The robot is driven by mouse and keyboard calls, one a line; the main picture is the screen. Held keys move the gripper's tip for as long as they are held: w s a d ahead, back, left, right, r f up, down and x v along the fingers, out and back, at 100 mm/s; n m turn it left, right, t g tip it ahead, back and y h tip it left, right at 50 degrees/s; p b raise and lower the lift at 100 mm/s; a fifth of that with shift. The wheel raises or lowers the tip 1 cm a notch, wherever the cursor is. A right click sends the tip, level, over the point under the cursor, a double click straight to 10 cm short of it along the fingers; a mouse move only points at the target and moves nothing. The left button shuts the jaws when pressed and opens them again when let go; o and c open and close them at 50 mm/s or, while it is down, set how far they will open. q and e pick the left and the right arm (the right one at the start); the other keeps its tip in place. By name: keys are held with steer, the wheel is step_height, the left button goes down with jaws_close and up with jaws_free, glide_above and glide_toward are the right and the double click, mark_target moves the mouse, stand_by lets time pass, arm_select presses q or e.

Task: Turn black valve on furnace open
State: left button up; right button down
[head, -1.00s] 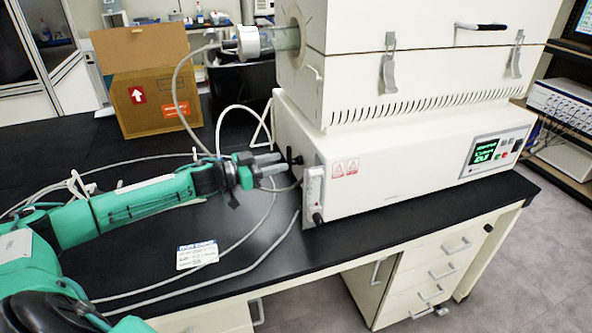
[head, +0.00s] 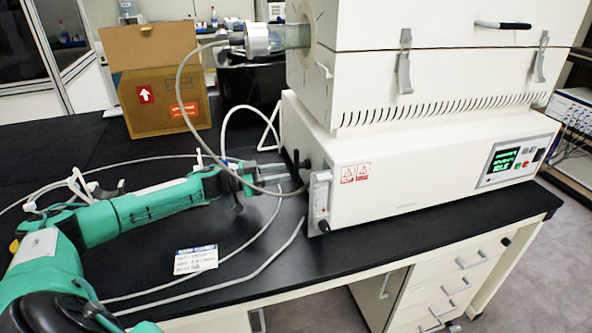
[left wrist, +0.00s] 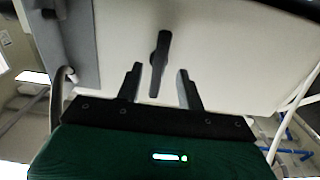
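The black valve (head: 295,161) is on the left side of the white furnace (head: 420,168), near its front corner. In the left wrist view the valve handle (left wrist: 160,55) is a narrow black lever, slightly tilted from vertical, against the white panel. My left gripper (head: 282,172) reaches in from the left, close to the valve. In the left wrist view its fingers (left wrist: 159,82) are apart, with the lower part of the lever between them and gaps on both sides. Depth between fingers and lever is hard to tell. My right gripper does not show.
A grey hose (head: 190,105) loops down from the tube end and passes in front of my left gripper. A flowmeter (head: 320,200) sits at the furnace's front left corner. A cardboard box (head: 160,98) stands behind. Several cables lie on the black bench (head: 75,150).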

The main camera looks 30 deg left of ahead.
mark_target(296, 182)
arm_select(q)
steer(key=shift+p+x, duration=0.3)
steer(key=shift+x, duration=2.5)
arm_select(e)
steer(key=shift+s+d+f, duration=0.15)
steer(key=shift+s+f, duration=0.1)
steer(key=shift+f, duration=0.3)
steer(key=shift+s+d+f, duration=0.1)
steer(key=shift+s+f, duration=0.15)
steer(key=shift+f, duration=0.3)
arm_select(q)
jaws_close()
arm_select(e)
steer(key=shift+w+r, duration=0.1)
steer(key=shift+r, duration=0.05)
